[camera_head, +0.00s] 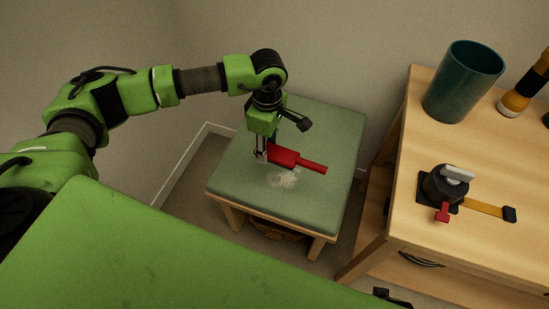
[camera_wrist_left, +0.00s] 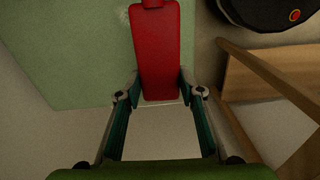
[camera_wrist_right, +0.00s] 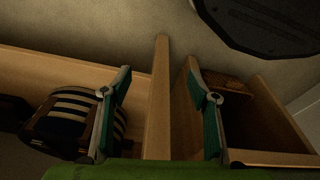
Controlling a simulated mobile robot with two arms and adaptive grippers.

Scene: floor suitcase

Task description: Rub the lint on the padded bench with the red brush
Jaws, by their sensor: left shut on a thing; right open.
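The red brush (camera_head: 285,157) is held over the green padded bench (camera_head: 333,131), its handle pointing right in the head view. My left gripper (camera_head: 262,155) is shut on the brush's left end. The left wrist view shows the red brush (camera_wrist_left: 158,55) between the fingers (camera_wrist_left: 157,97), with the green bench pad (camera_wrist_left: 80,50) behind it. The pale lint (camera_head: 283,178) lies on the pad just in front of the brush; whether the brush touches the pad I cannot tell. My right gripper (camera_wrist_right: 162,95) is open and empty in the right wrist view, and it is out of the head view.
A wooden table (camera_head: 420,150) stands right of the bench, with a teal cup (camera_head: 463,82), a bottle (camera_head: 525,90), a black device (camera_head: 446,186) and a yellow strip (camera_head: 483,208). A striped thing (camera_wrist_right: 75,115) is near my right gripper. A basket (camera_head: 277,231) is under the bench.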

